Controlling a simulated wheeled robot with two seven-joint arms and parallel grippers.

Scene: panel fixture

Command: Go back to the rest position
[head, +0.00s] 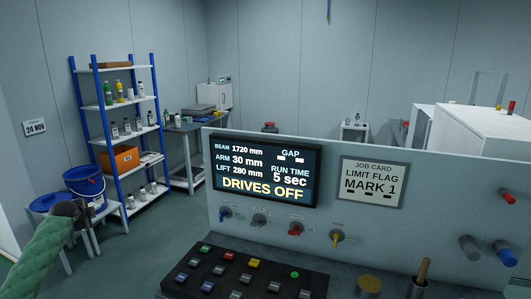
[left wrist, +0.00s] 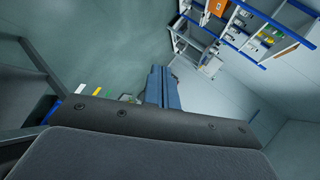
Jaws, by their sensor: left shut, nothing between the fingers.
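My left arm in its green sleeve comes in at the lower left of the head view. My left gripper (head: 84,222) is at its end, small and dark, shut with nothing in it. It is held in front of the blue buckets, left of and apart from the panel (head: 450,200). In the left wrist view, a dark padded part fills the bottom and the room appears tilted. My right gripper is in neither view.
The panel carries a screen (head: 263,172) reading "DRIVES OFF", a job card (head: 373,182) reading "LIMIT FLAG MARK 1", and several knobs. A button console (head: 240,275) stands in front. Behind are a blue-framed shelf (head: 118,68), a blue bucket (head: 85,184) and open floor (head: 155,225).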

